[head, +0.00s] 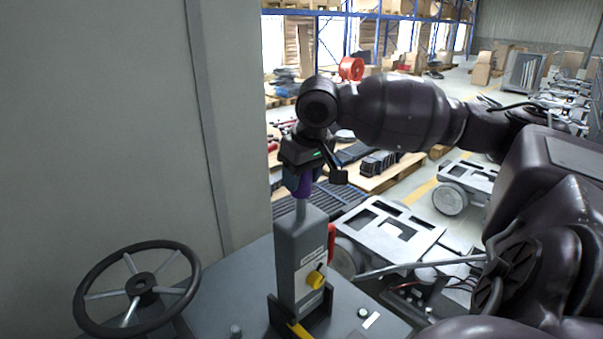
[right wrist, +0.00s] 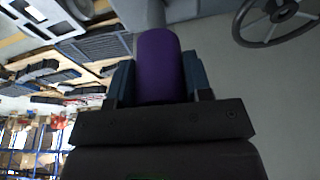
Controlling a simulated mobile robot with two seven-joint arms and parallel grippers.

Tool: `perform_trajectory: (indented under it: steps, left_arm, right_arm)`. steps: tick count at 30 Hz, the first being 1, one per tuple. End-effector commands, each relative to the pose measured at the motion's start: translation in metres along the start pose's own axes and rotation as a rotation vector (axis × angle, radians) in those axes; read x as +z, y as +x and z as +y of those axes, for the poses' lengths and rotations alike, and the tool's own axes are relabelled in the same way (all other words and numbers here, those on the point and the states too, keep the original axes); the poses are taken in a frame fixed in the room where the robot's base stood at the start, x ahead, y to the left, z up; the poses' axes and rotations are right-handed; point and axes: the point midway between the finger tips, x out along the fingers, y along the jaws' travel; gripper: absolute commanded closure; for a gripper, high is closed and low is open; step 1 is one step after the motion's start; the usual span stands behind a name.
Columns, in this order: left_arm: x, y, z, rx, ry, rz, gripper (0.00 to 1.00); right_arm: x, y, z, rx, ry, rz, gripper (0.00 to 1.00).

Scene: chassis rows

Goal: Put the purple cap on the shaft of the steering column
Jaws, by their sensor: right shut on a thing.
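The purple cap (right wrist: 160,65) sits between the two fingers of my right gripper (right wrist: 160,85) in the right wrist view. In the head view the cap (head: 303,184) shows under my right gripper (head: 302,172), which is shut on it from above. The steering column (head: 303,262) is a grey upright box with a light shaft (head: 301,207) rising from its top. The cap is at the upper end of the shaft, in line with it. I cannot tell how far the shaft goes into the cap. My left gripper is not in view.
A black steering wheel (head: 140,288) stands at the lower left. The column has a yellow knob (head: 316,279) and a red part (head: 331,242) on its side. A grey wall (head: 100,120) fills the left. Chassis frames (head: 388,232) stand to the right.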

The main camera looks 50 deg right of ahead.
Motion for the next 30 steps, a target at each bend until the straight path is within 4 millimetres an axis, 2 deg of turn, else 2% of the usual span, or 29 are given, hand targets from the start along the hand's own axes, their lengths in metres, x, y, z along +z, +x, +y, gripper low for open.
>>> perform_trajectory:
  steps: [30]
  left_arm:
    - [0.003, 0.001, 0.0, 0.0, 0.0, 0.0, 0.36]
  right_arm:
    - [0.007, 0.024, 0.0, 0.001, 0.0, 0.0, 0.77]
